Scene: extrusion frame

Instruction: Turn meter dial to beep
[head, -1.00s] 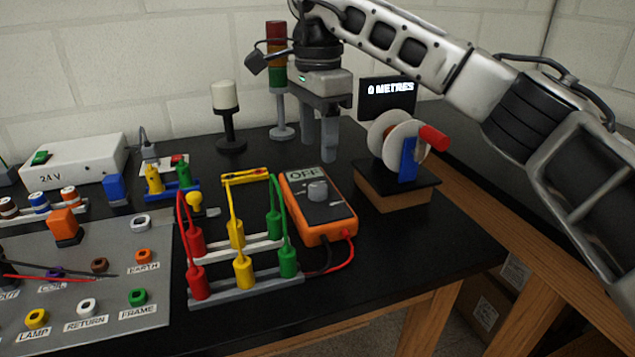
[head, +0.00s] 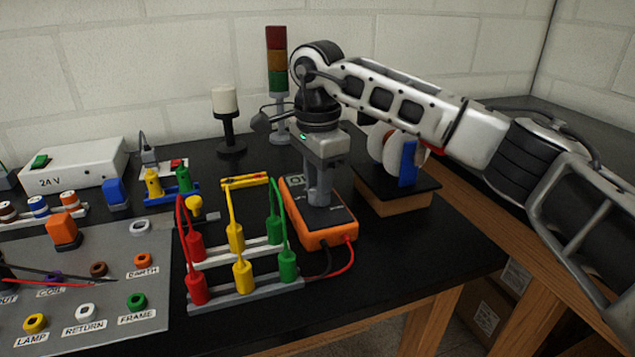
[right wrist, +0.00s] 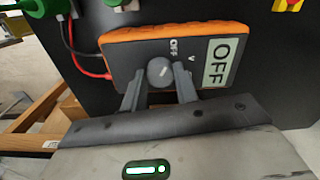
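The orange meter (head: 318,238) lies on the black bench, with red and black leads at its near end. My right gripper (head: 320,198) points down over it and hides its dial and part of its display in the head view. In the right wrist view the grey round dial (right wrist: 160,72) sits between the tips of the right gripper (right wrist: 160,80). The fingers are apart, one on each side of the dial, with a small gap showing. The meter's display (right wrist: 220,62) reads OFF. My left gripper is not in view.
A rack of red, yellow and green plugs (head: 245,287) stands close left of the meter. A cable drum on a wooden base (head: 395,200) stands to its right, partly behind my right arm. A signal tower (head: 277,70) and lamp post (head: 229,125) stand behind.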

